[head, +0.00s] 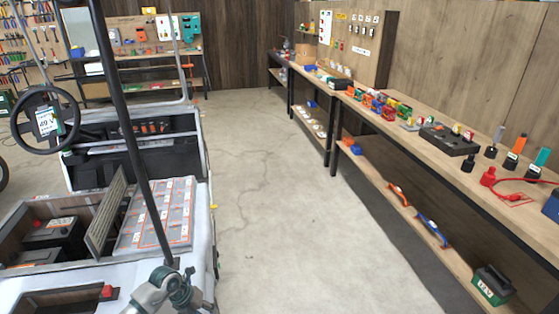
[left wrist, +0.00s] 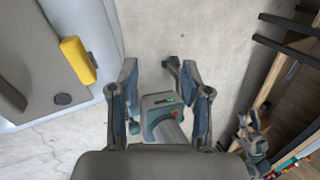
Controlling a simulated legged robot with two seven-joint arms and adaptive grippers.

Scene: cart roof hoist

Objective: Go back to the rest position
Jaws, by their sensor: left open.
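My left gripper (left wrist: 159,64) is open in the left wrist view, with its two blue-grey fingers spread apart. Nothing is held between the fingers; a grey part with a red button and the concrete floor show beyond them. In the head view, grey and dark green parts of what looks like my left arm show at the bottom, in front of the cart (head: 198,250). I cannot make out finger tips there.
The cart has a steering wheel (head: 46,122), a dark roof post (head: 135,140) and a white-orange battery pack (head: 160,215). A long workbench (head: 400,135) with tools and a lower shelf runs along the right. Clear concrete floor (head: 285,220) lies between.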

